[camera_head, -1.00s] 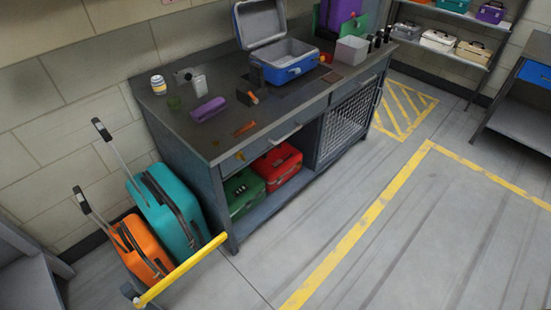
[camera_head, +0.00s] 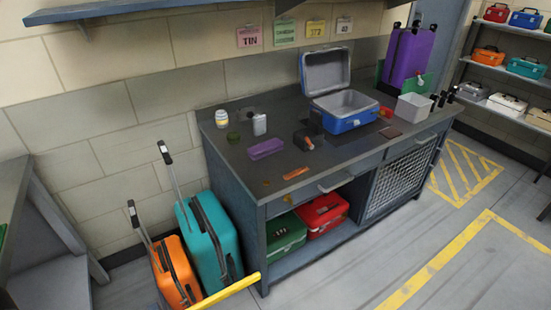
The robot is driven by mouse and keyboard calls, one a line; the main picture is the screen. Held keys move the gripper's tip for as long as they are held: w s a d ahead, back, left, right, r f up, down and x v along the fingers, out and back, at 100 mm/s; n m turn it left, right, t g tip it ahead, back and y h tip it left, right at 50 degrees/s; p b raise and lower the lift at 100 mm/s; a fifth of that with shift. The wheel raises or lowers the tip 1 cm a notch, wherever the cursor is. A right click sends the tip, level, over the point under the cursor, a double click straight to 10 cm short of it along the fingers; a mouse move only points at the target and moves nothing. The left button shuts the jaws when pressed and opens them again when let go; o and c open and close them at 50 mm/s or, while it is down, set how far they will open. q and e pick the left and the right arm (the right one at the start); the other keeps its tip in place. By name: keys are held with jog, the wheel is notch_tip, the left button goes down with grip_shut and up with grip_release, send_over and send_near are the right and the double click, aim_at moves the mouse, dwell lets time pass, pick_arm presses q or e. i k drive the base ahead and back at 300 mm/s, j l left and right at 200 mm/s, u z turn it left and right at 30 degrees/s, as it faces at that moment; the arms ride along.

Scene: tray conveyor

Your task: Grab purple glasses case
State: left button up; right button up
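The purple glasses case (camera_head: 266,149) lies on the left half of the dark workbench top (camera_head: 240,176). A dark green round item (camera_head: 233,137) and a small silver-white container (camera_head: 259,124) stand just behind it. A black item with an orange part (camera_head: 306,140) is to its right, and a flat orange-brown piece (camera_head: 296,173) lies in front of it. Nothing touches or covers the case from this view. Neither of my grippers shows in the head view.
An open blue case (camera_head: 344,119) stands on the bench, with a grey bin (camera_head: 413,107) and purple suitcase (camera_head: 408,57) to its right. Teal (camera_head: 212,245) and orange (camera_head: 173,270) suitcases stand left of the bench, by a yellow bar (camera_head: 228,291). Open floor lies at right.

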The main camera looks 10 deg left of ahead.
aim_at(258, 152)
jog(key=i+j+z, duration=0.45)
jog(key=j+z, duration=0.3)
